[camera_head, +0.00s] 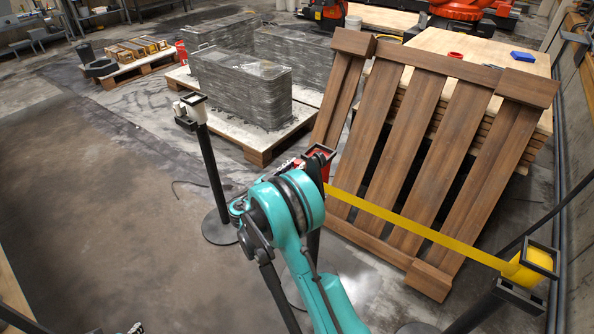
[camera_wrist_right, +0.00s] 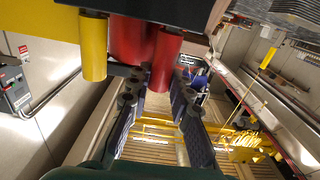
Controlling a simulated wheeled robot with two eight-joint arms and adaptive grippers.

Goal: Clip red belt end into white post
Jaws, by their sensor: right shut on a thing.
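The white post (camera_head: 195,110) stands upright at left centre in the head view, on a round dark base. The red post (camera_head: 318,158) stands in the middle, partly hidden by my right arm. My right gripper (camera_head: 298,166) is at its head, mostly hidden there by the arm. In the right wrist view my right gripper (camera_wrist_right: 161,88) is shut on the red belt end (camera_wrist_right: 165,60), a small red cylinder close beside the larger red post head. A yellow cylinder (camera_wrist_right: 93,48) hangs on its other side. The white post is well left of the gripper.
A yellow belt (camera_head: 420,228) runs from the red post to the yellow post (camera_head: 530,262) at right. A slatted wooden pallet (camera_head: 410,150) leans behind it. Grey concrete blocks (camera_head: 240,85) stand on pallets at the back. The floor at left is clear.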

